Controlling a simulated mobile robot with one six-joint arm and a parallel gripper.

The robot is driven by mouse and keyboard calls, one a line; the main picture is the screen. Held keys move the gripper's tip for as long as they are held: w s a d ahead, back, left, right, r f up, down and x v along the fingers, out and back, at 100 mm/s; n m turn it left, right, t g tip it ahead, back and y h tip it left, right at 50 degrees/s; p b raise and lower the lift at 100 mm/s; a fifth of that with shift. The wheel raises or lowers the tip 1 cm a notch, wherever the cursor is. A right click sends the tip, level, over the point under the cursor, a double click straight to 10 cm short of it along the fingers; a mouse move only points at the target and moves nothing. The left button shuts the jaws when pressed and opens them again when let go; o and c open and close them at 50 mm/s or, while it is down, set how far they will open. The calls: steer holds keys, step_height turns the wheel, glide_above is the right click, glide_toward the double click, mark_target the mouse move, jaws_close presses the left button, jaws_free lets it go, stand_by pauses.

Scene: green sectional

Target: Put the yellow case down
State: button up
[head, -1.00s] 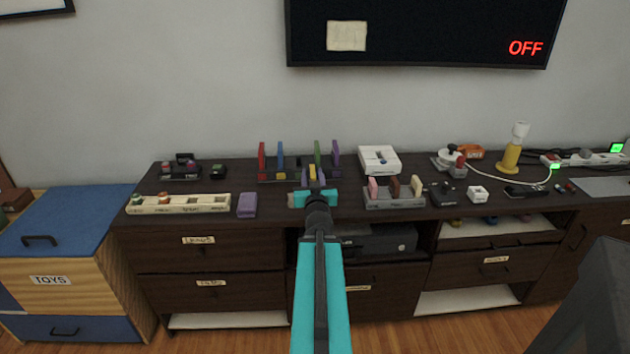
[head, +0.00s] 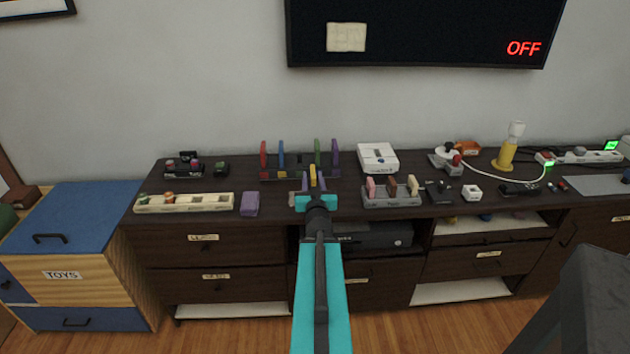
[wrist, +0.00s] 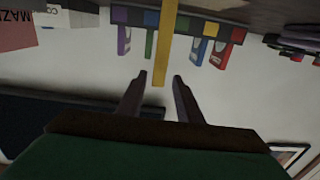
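The yellow case (head: 313,177) stands upright just beyond my gripper (head: 313,184), in front of the middle of a colour-marked rack (head: 270,177). In the wrist view the yellow case (wrist: 165,45) runs down from the top edge, its end between my two fingertips (wrist: 160,76). My gripper looks open, with a narrow gap on each side of the case. The rack (wrist: 198,25) holds red, blue, green and purple cases. I cannot tell whether the yellow case touches the rack or the desktop.
A purple box (head: 250,203) and a pale tray (head: 190,206) lie to the left. A grey holder (head: 390,201) with pink, brown and cream pieces stands close on the right. A white console (head: 378,158) stands behind it. The screen (head: 420,30) hangs above.

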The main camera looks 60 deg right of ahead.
steer(key=shift+s+a+r+p, duration=0.15)
steer(key=shift+s+r+p, duration=0.05)
steer(key=shift+p, duration=0.4)
steer(key=shift+s+a+p, duration=0.2)
steer(key=shift+s+p, duration=0.05)
steer(key=shift+p, duration=0.65)
steer(key=p+v, duration=0.2)
steer(key=p, duration=0.2)
steer(key=shift+s+a+p, duration=0.15)
steer(key=shift+a+p, duration=0.1)
steer(key=shift+p, duration=0.45)
steer(key=shift+s+a+f, duration=0.1)
steer(key=shift+f, duration=0.05)
steer(key=shift+s, duration=0.1)
